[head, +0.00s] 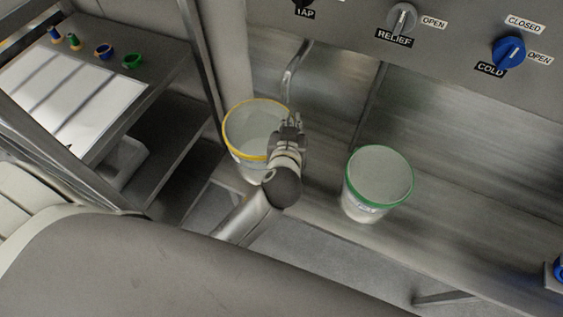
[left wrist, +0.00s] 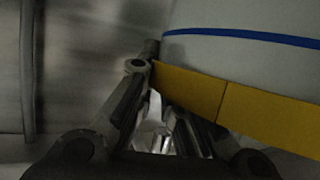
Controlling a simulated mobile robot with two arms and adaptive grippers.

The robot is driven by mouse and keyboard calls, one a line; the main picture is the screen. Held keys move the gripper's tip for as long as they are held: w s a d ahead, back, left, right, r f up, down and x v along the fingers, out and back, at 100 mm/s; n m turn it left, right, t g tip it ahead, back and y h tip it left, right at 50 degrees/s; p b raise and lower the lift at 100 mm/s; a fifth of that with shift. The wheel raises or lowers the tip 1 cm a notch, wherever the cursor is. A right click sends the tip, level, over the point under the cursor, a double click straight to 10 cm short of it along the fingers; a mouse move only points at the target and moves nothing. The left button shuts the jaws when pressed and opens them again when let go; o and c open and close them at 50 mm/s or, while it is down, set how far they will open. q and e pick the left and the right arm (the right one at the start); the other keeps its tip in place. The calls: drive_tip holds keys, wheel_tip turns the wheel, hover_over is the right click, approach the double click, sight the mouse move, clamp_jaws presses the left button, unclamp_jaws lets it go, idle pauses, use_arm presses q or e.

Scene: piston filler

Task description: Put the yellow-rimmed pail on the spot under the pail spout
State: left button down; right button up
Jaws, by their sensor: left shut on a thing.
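The yellow-rimmed pail (head: 242,128) is upright and open-topped, left of centre in the head view. My left gripper (head: 288,126) is shut on the right side of its rim. In the left wrist view the yellow rim (left wrist: 215,98) sits at the fingertips (left wrist: 155,68), with a blue line on the pale pail wall beyond. The bent metal pail spout (head: 292,70) comes down behind the gripper, near the right edge of the pail's rim. Its tip and the spot under it are hidden. I cannot tell whether the pail touches the surface below. My right gripper is not in view.
A green-rimmed pail (head: 364,190) stands to the right on the metal ledge (head: 460,215). The panel above carries a relief knob (head: 402,18) and a blue cold knob (head: 508,50). A rack (head: 165,85) with small coloured rings stands at the left.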

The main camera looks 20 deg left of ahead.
use_arm(q)
drive_tip(key=w+d+r, duration=0.2)
drive_tip(key=w+d, duration=0.2)
drive_tip(key=w, duration=0.1)
wheel_tip(320, 180, down, 10)
drive_tip(key=shift+w+d+n+y, duration=0.25)
drive_tip(key=shift+d+n+y, duration=0.05)
drive_tip(key=shift+n+y, duration=0.1)
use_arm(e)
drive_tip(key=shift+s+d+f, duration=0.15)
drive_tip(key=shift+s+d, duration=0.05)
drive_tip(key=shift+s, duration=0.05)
use_arm(q)
drive_tip(key=shift+f+b, duration=0.15)
drive_tip(key=shift+b, duration=0.15)
drive_tip(key=c, duration=1.5)
unclamp_jaws()
drive_tip(key=shift+c, duration=0.2)
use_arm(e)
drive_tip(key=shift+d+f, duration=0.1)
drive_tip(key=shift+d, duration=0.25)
use_arm(q)
drive_tip(key=v, duration=1.2)
drive_tip(key=shift+r+b, duration=0.25)
drive_tip(key=shift+b, duration=0.2)
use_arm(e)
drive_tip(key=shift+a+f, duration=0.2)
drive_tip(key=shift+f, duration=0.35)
